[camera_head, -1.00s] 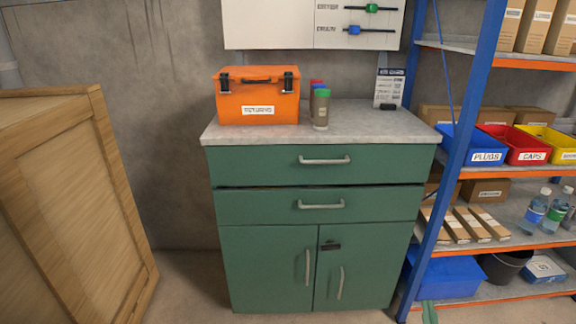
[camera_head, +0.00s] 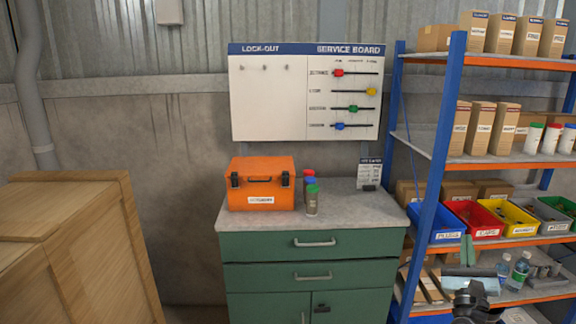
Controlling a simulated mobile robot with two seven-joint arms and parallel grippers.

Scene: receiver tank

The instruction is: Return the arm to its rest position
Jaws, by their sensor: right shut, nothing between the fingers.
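My left gripper is not in view.
A green cabinet (camera_head: 318,250) carries an orange case (camera_head: 262,190) and several small capped containers (camera_head: 312,203). A service board (camera_head: 270,105) hangs above. A wooden crate (camera_head: 60,250) stands at the left. Coloured bins (camera_head: 474,220) and bottles (camera_head: 520,268) fill the shelves.

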